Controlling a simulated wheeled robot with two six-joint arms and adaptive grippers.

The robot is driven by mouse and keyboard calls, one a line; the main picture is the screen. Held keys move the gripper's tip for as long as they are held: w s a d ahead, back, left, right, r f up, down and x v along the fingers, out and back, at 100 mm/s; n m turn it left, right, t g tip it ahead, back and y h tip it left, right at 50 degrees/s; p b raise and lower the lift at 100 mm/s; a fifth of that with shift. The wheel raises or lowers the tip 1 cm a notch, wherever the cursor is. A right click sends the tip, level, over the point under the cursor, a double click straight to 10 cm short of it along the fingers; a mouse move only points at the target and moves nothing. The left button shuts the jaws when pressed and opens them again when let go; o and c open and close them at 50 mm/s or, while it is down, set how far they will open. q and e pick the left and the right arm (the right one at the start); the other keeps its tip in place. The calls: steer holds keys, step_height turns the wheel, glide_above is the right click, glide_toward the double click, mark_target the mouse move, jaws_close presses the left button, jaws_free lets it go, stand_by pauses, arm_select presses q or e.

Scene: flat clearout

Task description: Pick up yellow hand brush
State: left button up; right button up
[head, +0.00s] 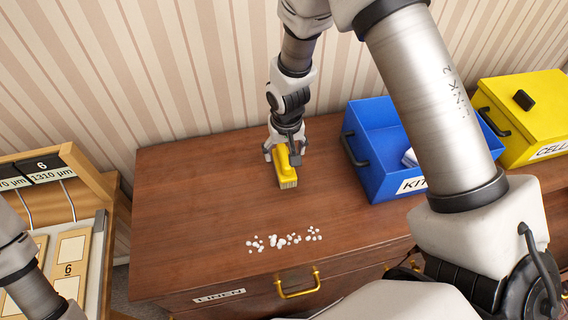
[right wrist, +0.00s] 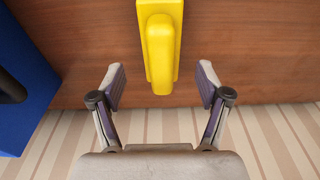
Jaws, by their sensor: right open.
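The yellow hand brush (head: 287,172) lies on the brown wooden dresser top, its pale bristles toward the front. My right gripper (head: 283,153) is above the rear end of the brush, with its fingers apart. In the right wrist view the brush (right wrist: 160,45) reaches in from the top, and its handle end lies between and just beyond the open fingertips of the gripper (right wrist: 160,80). The fingers do not touch the brush there. My left gripper is out of view; only part of the left arm shows at the lower left.
White crumbs (head: 282,241) lie scattered in front of the brush on the dresser (head: 200,200). A blue bin (head: 375,165) labelled KIT stands to the right, with a yellow box (head: 525,110) beyond. A wooden case (head: 85,170) is at left. The striped wall is close behind.

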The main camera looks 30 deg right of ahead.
mark_target(284, 154)
step_height(284, 154, down, 4)
steer(key=shift+w+a+f, duration=0.1)
steer(key=shift+w+f, duration=0.05)
steer(key=c, duration=1.4)
steer(key=shift+r, duration=0.2)
